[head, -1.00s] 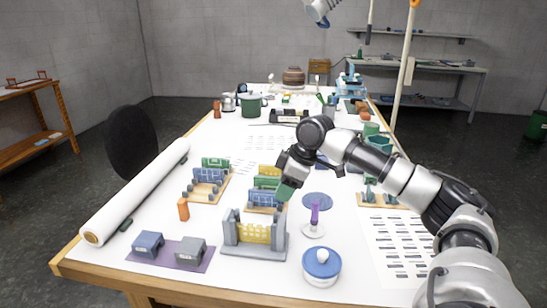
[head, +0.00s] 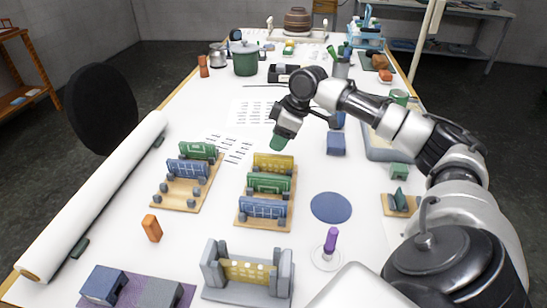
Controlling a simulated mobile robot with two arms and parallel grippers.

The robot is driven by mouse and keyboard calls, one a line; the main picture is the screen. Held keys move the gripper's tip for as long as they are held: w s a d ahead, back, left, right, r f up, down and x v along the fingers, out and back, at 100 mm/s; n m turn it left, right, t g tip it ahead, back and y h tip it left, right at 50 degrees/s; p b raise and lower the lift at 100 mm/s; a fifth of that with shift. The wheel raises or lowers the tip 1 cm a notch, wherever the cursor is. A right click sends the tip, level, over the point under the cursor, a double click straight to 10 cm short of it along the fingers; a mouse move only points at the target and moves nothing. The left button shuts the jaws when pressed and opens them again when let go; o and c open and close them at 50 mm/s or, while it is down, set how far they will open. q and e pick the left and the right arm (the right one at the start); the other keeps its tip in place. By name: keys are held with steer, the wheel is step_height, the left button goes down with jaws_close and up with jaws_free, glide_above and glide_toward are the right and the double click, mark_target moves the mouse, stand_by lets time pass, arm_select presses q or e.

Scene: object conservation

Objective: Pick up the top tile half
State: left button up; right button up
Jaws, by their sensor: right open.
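Patterned tile pieces stand in two wooden racks. The right rack (head: 240,222) holds a yellow piece (head: 274,163) at the back, a green piece (head: 269,183) in the middle and a blue piece (head: 263,208) in front. The left rack (head: 180,200) holds a green piece (head: 198,151) and a blue piece (head: 187,169). A yellow patterned piece (head: 247,270) sits between the posts of a grey stand (head: 213,262) at the front. I cannot tell which is the top tile half. My right gripper (head: 278,143) is open above the table, just behind the right rack. My left gripper is out of view.
An orange block (head: 152,228) stands at left, near a long white roll (head: 100,195). Pots and a teapot (head: 217,56) stand far back. Printed sheets lie mid-table.

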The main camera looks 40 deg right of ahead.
mark_target(274, 155)
steer(key=shift+x, duration=0.75)
steer(key=f, duration=0.2)
steer(key=f+p, duration=0.1)
steer(key=f, duration=0.1)
steer(key=shift+w+a+f, duration=0.15)
steer(key=shift+w+f, duration=0.05)
steer(key=shift+w+a+f, duration=0.1)
steer(key=shift+w+f, duration=0.1)
steer(key=shift+f, duration=0.2)
steer(key=shift+p, duration=0.3)
steer(key=shift+f, duration=0.25)
jaws_close()
